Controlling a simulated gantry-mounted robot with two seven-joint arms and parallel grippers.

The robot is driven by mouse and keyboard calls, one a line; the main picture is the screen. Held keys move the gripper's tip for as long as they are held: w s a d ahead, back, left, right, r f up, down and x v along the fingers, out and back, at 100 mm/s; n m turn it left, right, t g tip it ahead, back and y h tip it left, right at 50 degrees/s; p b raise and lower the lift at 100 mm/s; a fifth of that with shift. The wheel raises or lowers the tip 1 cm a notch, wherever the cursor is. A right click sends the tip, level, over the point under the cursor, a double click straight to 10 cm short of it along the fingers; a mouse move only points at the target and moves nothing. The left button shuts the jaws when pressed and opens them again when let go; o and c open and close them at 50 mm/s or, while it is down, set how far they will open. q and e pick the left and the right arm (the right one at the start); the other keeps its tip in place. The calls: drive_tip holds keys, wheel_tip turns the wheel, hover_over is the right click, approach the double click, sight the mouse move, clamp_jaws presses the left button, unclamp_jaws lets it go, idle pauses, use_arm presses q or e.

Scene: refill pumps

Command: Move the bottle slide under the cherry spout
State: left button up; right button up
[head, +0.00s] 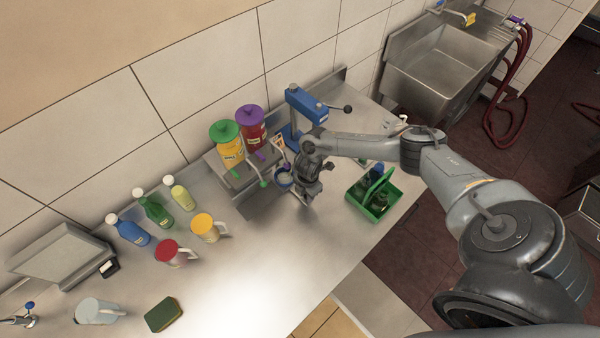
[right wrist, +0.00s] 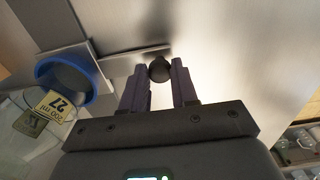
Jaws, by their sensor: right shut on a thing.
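My right gripper (head: 307,198) is at the front of the dispenser stand. In the right wrist view its two fingers (right wrist: 158,88) are closed around a black round knob (right wrist: 159,69) at the end of a metal bar (right wrist: 120,66), which looks like the bottle slide. A clear container with a blue rim (right wrist: 66,78) and a yellow label stands beside the bar. Its blue rim shows in the head view (head: 283,179), just left of the gripper. A yellow dispenser with a green lid (head: 229,146) and a purple-lidded dispenser (head: 252,126) stand behind. Which spout is cherry, I cannot tell. My left gripper is out of view.
A blue press (head: 307,106) stands behind my right arm. A green crate (head: 376,200) with dark bottles lies to the right. Several bottles, a red jug (head: 171,252) and a yellow jug (head: 206,228) stand left. The counter's front middle is clear.

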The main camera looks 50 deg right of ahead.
drive_tip(key=shift+a, duration=0.1)
drive_tip(key=shift+w+a+p, duration=0.2)
drive_tip(key=shift+a+p, duration=0.15)
drive_tip(key=shift+a, duration=0.5)
drive_tip(key=shift+w+a+p, duration=0.2)
drive_tip(key=shift+a+p, duration=0.1)
drive_tip(key=shift+a, duration=0.55)
drive_tip(key=o, duration=0.9)
drive_tip(key=shift+o, duration=0.2)
